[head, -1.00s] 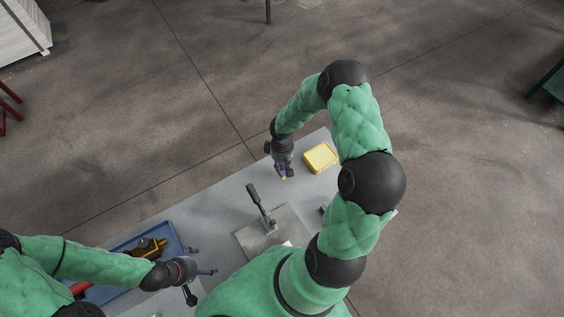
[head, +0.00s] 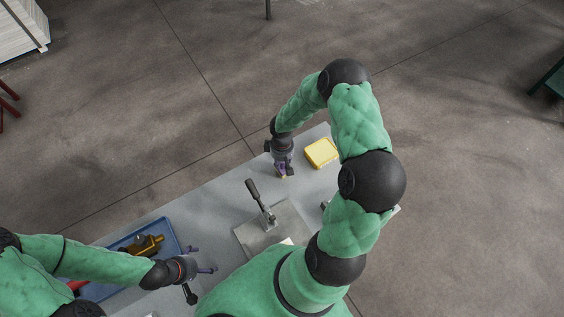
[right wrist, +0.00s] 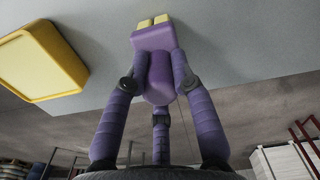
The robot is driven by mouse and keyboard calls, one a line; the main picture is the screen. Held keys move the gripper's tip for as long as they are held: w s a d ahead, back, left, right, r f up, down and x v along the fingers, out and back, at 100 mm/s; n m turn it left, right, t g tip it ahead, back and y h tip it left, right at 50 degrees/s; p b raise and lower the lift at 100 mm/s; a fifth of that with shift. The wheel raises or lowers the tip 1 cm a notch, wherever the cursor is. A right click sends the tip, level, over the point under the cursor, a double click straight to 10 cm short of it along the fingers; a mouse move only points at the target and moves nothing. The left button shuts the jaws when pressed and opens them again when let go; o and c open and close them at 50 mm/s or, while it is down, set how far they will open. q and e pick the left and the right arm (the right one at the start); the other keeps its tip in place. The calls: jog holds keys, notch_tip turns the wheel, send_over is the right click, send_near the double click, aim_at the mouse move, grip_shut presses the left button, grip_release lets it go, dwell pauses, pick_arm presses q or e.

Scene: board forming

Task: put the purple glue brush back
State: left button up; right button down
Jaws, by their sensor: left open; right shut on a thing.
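The purple glue brush (right wrist: 155,68) is between the fingers of my right gripper (right wrist: 157,82), with its pale yellow tip pointing away from the palm toward the grey table (right wrist: 120,45). My right gripper is shut on it. In the head view my right gripper (head: 284,172) is low over the far part of the table, just left of a yellow box. I cannot tell whether the brush tip touches the table. My left gripper (head: 207,269) is open and empty near the blue tray, above the table's left part.
The yellow box (head: 321,153) stands close to my right gripper; it also shows in the right wrist view (right wrist: 40,62). A lever tool (head: 262,205) on a metal plate (head: 293,222) stands mid-table.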

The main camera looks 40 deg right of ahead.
jog(key=shift+f, duration=0.2)
jog(key=c, duration=1)
grip_release()
jog(key=shift+o, duration=0.2)
jog(key=o, duration=0.3)
notch_tip(320, 180, up, 12)
